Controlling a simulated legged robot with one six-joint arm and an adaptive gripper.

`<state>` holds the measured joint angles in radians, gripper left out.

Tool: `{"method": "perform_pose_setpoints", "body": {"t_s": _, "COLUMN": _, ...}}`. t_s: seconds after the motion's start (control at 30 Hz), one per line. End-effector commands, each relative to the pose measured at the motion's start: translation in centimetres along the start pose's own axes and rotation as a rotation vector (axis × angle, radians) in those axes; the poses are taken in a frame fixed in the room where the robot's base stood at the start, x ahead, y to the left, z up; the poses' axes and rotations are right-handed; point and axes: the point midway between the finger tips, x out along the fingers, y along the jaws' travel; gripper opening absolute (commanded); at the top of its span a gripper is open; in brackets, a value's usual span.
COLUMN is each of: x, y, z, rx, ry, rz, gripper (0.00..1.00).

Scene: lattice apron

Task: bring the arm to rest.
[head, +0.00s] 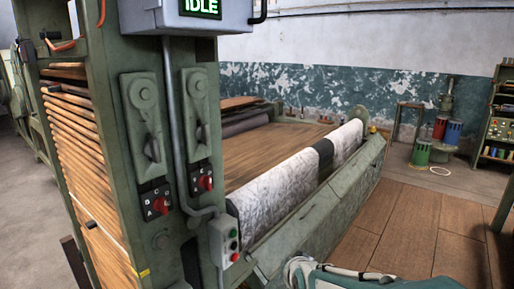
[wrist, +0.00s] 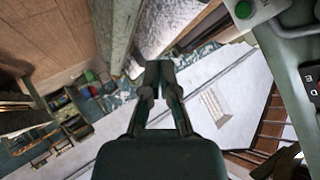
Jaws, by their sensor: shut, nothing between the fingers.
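My gripper (wrist: 158,74) shows in the middle of the wrist view. Its two fingers meet at the tips, with nothing between them. It is not touching anything that I can see. In the head view, part of my arm (head: 375,278) shows at the bottom edge, right of centre, beside the machine's front apron; the gripper itself cannot be made out there.
A large green machine (head: 110,150) fills the left and middle, with a fabric roll (head: 285,180) along its front. Its grey box (head: 188,15) reads IDLE. A button box (head: 224,240) is near my arm. Brown floor (head: 400,225) at right is clear, before coloured drums (head: 421,152) and shelves (head: 500,120).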

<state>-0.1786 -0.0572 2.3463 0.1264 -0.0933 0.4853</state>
Motion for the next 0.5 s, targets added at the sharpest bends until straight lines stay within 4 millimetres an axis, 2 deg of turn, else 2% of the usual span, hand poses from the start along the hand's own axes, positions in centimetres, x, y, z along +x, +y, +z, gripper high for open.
{"method": "perform_pose_setpoints", "body": {"t_s": 0.03, "x": -1.9, "y": 0.4, "z": -0.3, "rx": -0.033, "ry": -0.016, "rz": 0.015, "gripper": 0.00}}
{"method": "perform_pose_setpoints", "body": {"t_s": 0.23, "x": -8.6, "y": 2.9, "z": 0.3, "rx": -0.182, "ry": -0.127, "rz": 0.092, "gripper": 0.00}}
{"method": "perform_pose_setpoints", "body": {"t_s": 0.5, "x": -17.6, "y": 6.7, "z": 3.2, "rx": -0.372, "ry": -0.291, "rz": 0.189, "gripper": 0.00}}
